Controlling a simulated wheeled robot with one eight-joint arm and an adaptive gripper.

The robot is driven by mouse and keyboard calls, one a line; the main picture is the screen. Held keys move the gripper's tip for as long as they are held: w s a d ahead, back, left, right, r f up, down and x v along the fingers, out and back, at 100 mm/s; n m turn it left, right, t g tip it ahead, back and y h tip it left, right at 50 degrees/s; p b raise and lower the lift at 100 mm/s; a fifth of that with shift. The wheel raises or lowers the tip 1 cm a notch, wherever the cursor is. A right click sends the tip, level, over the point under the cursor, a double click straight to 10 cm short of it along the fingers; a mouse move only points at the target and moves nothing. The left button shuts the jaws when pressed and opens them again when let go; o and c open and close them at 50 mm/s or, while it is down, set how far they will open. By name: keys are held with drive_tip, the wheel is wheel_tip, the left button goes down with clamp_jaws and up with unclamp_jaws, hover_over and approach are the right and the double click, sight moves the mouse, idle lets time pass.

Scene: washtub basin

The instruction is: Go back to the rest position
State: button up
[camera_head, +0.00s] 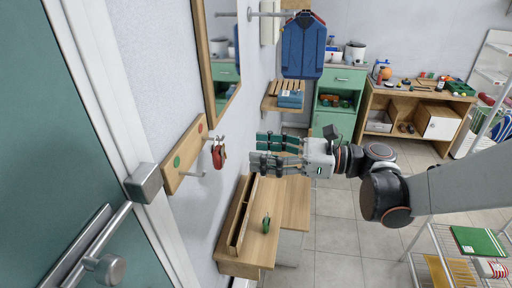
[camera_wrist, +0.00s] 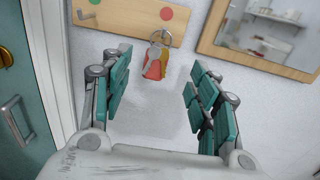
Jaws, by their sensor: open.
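My gripper (camera_head: 261,152) is held out to the left in the head view, above the wooden shelf and to the right of the wall rack. In the wrist view my gripper (camera_wrist: 157,98) has its green-padded fingers spread wide with nothing between them. A bunch of keys with red and yellow parts (camera_wrist: 156,62) hangs from the wooden rack (camera_wrist: 130,12), beyond the fingertips and apart from them. In the head view the keys (camera_head: 218,156) hang on the upper peg of the rack (camera_head: 185,150).
A teal door with a metal handle (camera_head: 105,265) is at the left. A wooden shelf (camera_head: 240,262) with a green item (camera_head: 266,224) lies below. A workbench (camera_head: 370,110) stands at the back; a wire trolley (camera_head: 430,262) is front right.

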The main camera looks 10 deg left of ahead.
drive_tip(key=s+d+f+n+t+h+b, duration=0.3)
drive_tip(key=s+d+f+n+h+b, duration=0.3)
drive_tip(key=f+n+h, duration=0.4)
drive_tip(key=s+d+f+n+t+h+b, duration=0.1)
drive_tip(key=s+d+f+n+h, duration=0.2)
drive_tip(key=d, duration=0.5)
drive_tip(key=s+d+f+n+t+h+b, duration=0.1)
drive_tip(key=s+d+f+n+t+h, duration=0.1)
drive_tip(key=d, duration=0.6)
drive_tip(key=s+f+n+h, duration=0.1)
drive_tip(key=s+n+h, duration=0.1)
drive_tip(key=n+h, duration=0.1)
drive_tip(key=shift+s+f+n+b, duration=0.15)
drive_tip(key=shift+s+n+b, duration=0.15)
drive_tip(key=shift+n+b, duration=0.1)
